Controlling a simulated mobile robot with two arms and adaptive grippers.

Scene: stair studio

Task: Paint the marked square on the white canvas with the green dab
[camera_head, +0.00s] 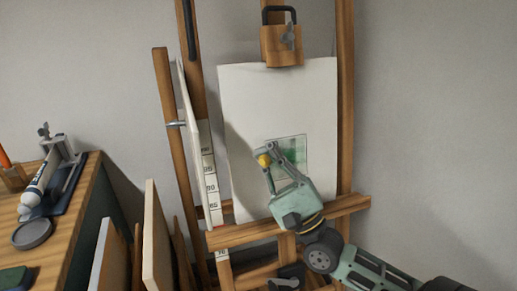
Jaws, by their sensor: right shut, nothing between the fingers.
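The white canvas (245,100) stands upright on a wooden easel. The marked square (300,143) is a thin dark outline on the canvas's lower right part. Green paint shows inside it, darker in places and pale elsewhere. My right gripper (267,157) is shut, at the square's left side, and its arm comes in from the lower right. A small yellow-orange piece shows at its fingertips; I cannot tell whether the tips touch the canvas. The gripper hides the square's lower left part. No separate green dab can be made out. My left gripper is not in view.
The easel's wooden ledge (345,205) runs under the canvas, and a clamp (282,45) holds its top. A measuring strip (209,180) stands left of it. Panels (155,240) lean beside a wooden table (75,185) with a tube and a round grey lid (32,233).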

